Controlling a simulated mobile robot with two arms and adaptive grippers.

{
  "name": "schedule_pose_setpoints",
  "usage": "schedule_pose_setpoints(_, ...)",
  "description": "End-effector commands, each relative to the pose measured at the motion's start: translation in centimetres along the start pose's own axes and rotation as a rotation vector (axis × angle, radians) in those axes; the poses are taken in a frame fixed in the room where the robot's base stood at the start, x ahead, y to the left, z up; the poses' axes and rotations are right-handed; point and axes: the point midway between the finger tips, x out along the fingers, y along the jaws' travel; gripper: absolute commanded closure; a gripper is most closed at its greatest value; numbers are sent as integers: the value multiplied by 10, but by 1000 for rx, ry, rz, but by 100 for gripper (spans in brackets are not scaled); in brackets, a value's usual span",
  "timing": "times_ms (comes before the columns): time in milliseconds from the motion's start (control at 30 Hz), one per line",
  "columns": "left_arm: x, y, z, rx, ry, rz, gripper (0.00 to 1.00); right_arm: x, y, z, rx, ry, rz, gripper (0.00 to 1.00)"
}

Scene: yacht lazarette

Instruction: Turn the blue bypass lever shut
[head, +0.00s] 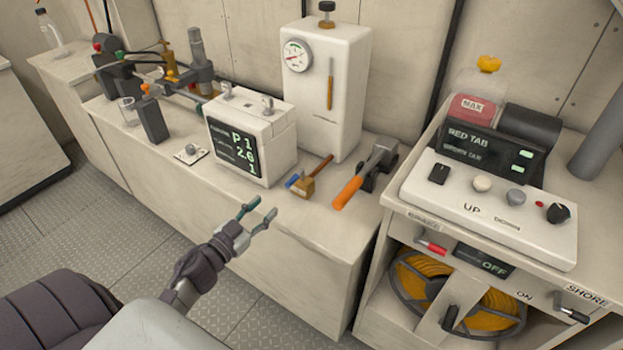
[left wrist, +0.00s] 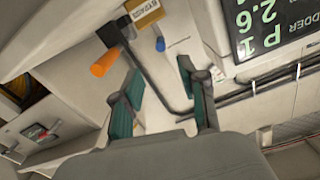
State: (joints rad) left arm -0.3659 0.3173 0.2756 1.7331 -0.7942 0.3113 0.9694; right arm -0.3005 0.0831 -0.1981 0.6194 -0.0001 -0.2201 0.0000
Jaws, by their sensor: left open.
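The blue bypass lever (head: 292,181) shows as a small blue tip beside a tan block (head: 304,188) on the counter, in front of the white gauge cabinet. In the left wrist view the blue tip (left wrist: 160,44) sticks out beside the tan block marked BYPASS (left wrist: 145,14). The rest of the lever is hard to make out. My left gripper (head: 263,208) is open and empty, in front of the counter's edge and apart from the lever. In the left wrist view its teal fingers (left wrist: 160,76) are spread, with the blue tip beyond them. My right gripper is not in view.
An orange-handled lever (head: 348,192) stands close to the right of the block. A white box with a display (head: 236,150) stands to the left, and the gauge cabinet (head: 328,85) behind. A switch console (head: 490,206) is farther right. The space before the counter is clear.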

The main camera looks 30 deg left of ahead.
Motion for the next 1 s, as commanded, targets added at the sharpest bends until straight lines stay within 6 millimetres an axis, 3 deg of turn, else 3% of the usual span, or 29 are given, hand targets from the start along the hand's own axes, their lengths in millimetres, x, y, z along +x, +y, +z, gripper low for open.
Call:
schedule_pose_setpoints(200,39,0,-1,-1,3,-1,58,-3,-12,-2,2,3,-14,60)
schedule_pose_setpoints(600,115,0,1,-3,-1,-3,58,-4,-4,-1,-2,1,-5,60)
schedule_pose_setpoints(800,130,0,1,-2,-2,-2,58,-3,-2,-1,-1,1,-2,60)
schedule_pose_setpoints(1000,131,0,2,-2,-3,-1,58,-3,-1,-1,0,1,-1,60)
